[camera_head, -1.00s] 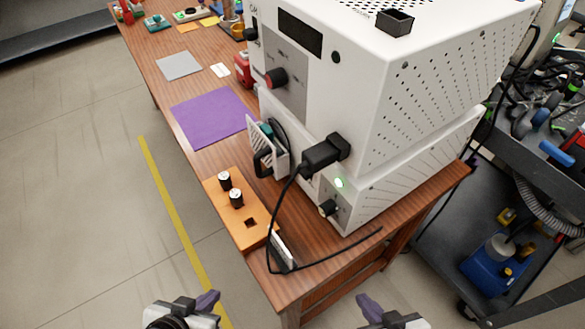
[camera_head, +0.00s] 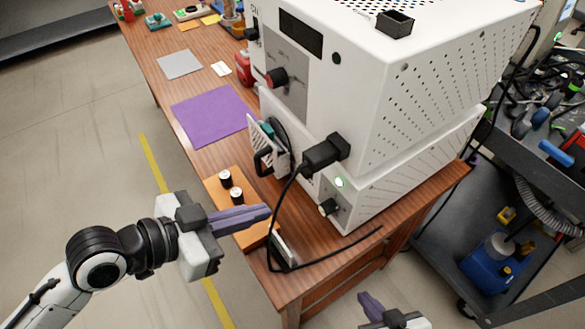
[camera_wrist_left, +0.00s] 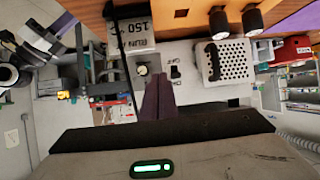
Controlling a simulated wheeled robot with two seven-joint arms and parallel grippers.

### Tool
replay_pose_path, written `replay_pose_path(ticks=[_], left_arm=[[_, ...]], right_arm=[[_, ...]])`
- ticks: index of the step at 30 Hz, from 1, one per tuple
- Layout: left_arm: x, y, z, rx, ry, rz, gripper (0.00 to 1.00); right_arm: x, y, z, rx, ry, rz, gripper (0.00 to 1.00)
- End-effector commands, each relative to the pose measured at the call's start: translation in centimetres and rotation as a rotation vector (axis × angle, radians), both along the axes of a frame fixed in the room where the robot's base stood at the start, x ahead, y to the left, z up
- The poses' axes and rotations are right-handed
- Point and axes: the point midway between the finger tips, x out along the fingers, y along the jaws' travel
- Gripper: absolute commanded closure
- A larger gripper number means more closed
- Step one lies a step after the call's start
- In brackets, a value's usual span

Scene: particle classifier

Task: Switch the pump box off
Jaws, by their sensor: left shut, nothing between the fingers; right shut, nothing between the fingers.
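The pump box is the low white box (camera_head: 385,175) under the large white cabinet. A lit green light (camera_head: 339,182) and a black knob (camera_head: 328,207) show on its front.
A black plug (camera_head: 325,153) and its cable hang before the front. An orange plate (camera_head: 220,190) with two black knobs lies on the wooden table (camera_head: 300,285) below my left gripper. A white vented holder (camera_head: 265,150) stands left of the plug. A dark cart (camera_head: 450,225) stands right.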

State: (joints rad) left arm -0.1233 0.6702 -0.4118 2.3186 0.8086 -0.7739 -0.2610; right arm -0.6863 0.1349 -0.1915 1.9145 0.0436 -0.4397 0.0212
Motion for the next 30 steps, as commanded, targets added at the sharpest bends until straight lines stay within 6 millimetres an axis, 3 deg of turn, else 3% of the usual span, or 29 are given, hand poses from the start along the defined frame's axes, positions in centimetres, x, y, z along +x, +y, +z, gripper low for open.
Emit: replay_pose_path(ticks=[3, 10, 23, 30], left_arm=[[1.7, 0.1, 3.1, -0.082, -0.082, -0.058, 1.00], [3.7, 1.2, 6.2, -0.180, -0.138, -0.053, 1.00], [4.0, 1.2, 6.5, -0.193, -0.141, -0.048, 1.00], [5.2, -0.6, 6.3, -0.197, -0.141, -0.048, 1.00]], right_arm=[[0.0, 0.0, 0.0, 0.000, 0.001, 0.000, 1.00], [0.0, 0.0, 0.0, 0.000, 0.001, 0.000, 1.00], [-0.1, 0.0, 0.0, -0.001, 0.002, 0.001, 1.00], [-0.1, 0.0, 0.9, 0.001, 0.001, 0.000, 1.00]])
